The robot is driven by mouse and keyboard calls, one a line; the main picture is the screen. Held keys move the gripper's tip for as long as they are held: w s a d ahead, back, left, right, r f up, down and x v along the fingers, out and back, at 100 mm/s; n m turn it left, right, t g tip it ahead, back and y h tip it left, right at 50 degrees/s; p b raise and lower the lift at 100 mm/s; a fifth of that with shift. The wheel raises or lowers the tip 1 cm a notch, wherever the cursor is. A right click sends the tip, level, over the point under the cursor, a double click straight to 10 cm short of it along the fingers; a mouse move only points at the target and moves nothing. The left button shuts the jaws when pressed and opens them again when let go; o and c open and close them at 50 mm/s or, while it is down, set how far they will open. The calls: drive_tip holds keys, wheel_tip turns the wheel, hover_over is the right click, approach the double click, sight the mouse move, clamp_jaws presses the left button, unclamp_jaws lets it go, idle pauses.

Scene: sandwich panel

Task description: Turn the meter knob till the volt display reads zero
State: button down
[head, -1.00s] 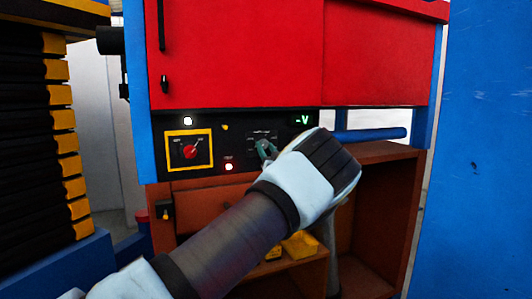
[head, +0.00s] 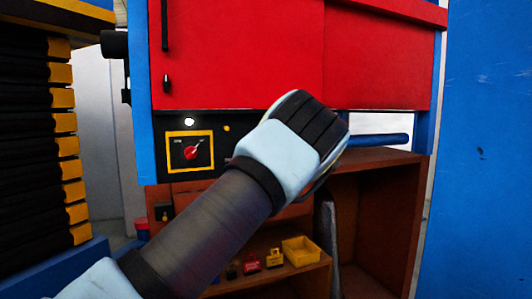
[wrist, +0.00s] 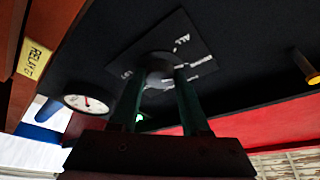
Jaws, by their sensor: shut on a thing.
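In the wrist view the round grey meter knob (wrist: 158,66) sits on a dark square plate (wrist: 188,38) with white lettering, partly unreadable. My gripper (wrist: 161,80) is shut on the knob, its two green fingers on either side of it. A small green glow (wrist: 139,117), perhaps part of the volt display, shows beside the left finger, but no reading can be made out. In the head view my wrist and forearm hide the knob, the display and my fingers.
A red rotary switch (head: 191,153) in a yellow frame and a white lamp (head: 189,122) are left of my arm. A round gauge (wrist: 87,103) and an amber lamp (wrist: 305,65) show in the wrist view. Below is a shelf with a yellow bin (head: 300,250).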

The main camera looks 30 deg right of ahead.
idle(0.4)
drive_tip(key=shift+c, duration=2)
unclamp_jaws()
drive_tip(key=b+v, duration=0.3)
drive_tip(key=v, duration=0.7)
drive_tip(key=shift+s+a+b, duration=0.2)
drive_tip(key=shift+s+b, duration=0.15)
drive_tip(key=shift+b, duration=0.05)
drive_tip(key=shift+s+f, duration=0.1)
